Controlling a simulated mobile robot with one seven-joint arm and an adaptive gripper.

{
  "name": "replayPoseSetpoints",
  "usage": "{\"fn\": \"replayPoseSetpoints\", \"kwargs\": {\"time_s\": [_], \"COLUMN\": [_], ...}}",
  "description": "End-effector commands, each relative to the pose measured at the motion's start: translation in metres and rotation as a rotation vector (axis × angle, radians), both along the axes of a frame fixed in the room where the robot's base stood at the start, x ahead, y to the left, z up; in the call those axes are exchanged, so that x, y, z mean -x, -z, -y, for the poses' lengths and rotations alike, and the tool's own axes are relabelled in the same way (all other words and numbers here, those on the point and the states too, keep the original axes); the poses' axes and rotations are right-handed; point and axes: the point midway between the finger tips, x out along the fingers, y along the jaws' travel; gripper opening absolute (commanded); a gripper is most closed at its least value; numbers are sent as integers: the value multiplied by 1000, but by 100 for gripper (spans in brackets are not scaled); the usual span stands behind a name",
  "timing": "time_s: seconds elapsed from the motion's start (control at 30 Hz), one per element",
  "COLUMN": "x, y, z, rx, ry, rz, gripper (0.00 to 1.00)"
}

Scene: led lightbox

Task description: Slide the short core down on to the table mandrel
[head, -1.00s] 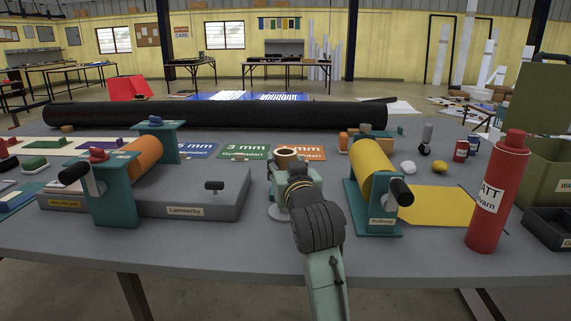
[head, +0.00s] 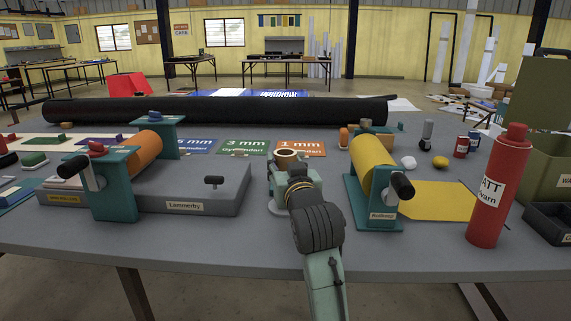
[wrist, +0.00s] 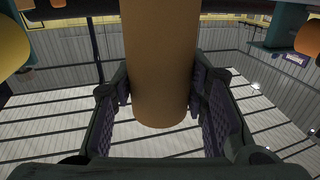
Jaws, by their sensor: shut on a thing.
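The short core (head: 288,154) is a brown cardboard tube, seen from above with its open end up in the head view. My gripper (head: 286,172) is shut on it. In the wrist view the core (wrist: 160,65) stands between the two dark ribbed pads of my gripper (wrist: 162,95). A pale round base (head: 276,209) shows just below my gripper on the table. It may be the mandrel's foot; the mandrel's post is hidden, so I cannot tell whether the core is around it.
An orange roller (head: 145,153) in a teal frame stands left, and a yellow roller (head: 372,165) stands close right. A red bottle (head: 498,185) is further right. A long black roll (head: 215,111) lies behind. The table front (head: 240,255) is clear.

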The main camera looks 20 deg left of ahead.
Motion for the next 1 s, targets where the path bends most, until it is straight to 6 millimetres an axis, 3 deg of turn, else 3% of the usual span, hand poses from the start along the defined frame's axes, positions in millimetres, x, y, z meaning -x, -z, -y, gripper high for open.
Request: {"fn": "replayPoseSetpoints", "kwargs": {"time_s": [0.67, 0.7, 1.0], "x": [0, 0, 0], "y": [17, 16, 16], "z": [0, 0, 0], "rx": [0, 0, -1], "ry": [0, 0, 0], "rz": [1, 2, 1], "gripper": [13, 42, 62]}}
